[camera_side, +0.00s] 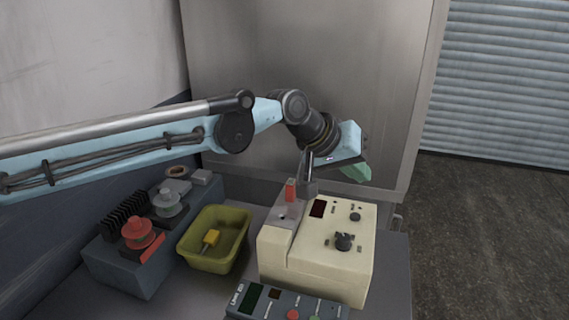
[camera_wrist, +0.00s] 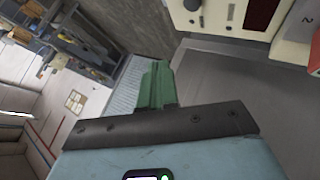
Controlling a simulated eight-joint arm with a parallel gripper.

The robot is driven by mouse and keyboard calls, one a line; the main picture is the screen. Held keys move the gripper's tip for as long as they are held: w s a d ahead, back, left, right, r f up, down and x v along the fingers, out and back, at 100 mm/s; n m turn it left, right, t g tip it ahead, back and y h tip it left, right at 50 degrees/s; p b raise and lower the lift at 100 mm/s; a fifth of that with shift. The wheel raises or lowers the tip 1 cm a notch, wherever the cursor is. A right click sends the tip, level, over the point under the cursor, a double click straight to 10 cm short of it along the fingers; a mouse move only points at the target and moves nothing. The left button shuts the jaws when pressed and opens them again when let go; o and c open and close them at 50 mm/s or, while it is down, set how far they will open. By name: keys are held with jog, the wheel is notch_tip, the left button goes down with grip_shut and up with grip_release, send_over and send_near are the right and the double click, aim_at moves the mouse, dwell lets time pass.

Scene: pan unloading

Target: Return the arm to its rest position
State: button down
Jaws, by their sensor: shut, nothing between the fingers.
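My gripper (camera_side: 357,173) is at the end of my pale blue arm, raised above and behind the right side of the cream machine (camera_side: 318,268). Its green fingers are shut together with nothing between them. They also show in the wrist view (camera_wrist: 157,84), pressed side by side. The arm reaches in from the left and bends down at the wrist. The fingers look clear of the machine.
A yellow-green bin (camera_side: 185,252) with a small yellow block (camera_side: 211,239) stands left of the machine. A dark fixture (camera_side: 118,268) with red and grey knobs is further left. A control box (camera_side: 235,311) lies in front. A grey panel (camera_side: 365,60) rises behind.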

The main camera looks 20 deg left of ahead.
jog(key=s+a+r+y, duration=0.2)
jog(key=a+r, duration=0.2)
jog(key=a, duration=0.9)
jog(key=s+a+y, duration=0.1)
jog(key=s+a, duration=0.3)
jog(key=a, duration=0.3)
jog(key=s+a+f+y, duration=0.1)
jog(key=s+a, duration=0.4)
jog(key=a, duration=0.2)
jog(key=s+a+f+t+y, duration=0.1)
jog(key=s+a, duration=0.4)
jog(key=a, duration=0.2)
jog(key=shift+s+a+f, duration=0.15)
jog(key=shift+a+f, duration=0.05)
jog(key=shift+f, duration=0.05)
jog(key=s+a+f+y, duration=0.1)
jog(key=s+a+f, duration=0.5)
jog(key=s, duration=0.2)
jog(key=shift+s+a+f+n+y, duration=0.25)
jog(key=shift+s+f+n+y, duration=0.05)
jog(key=shift+s+f+y, duration=0.1)
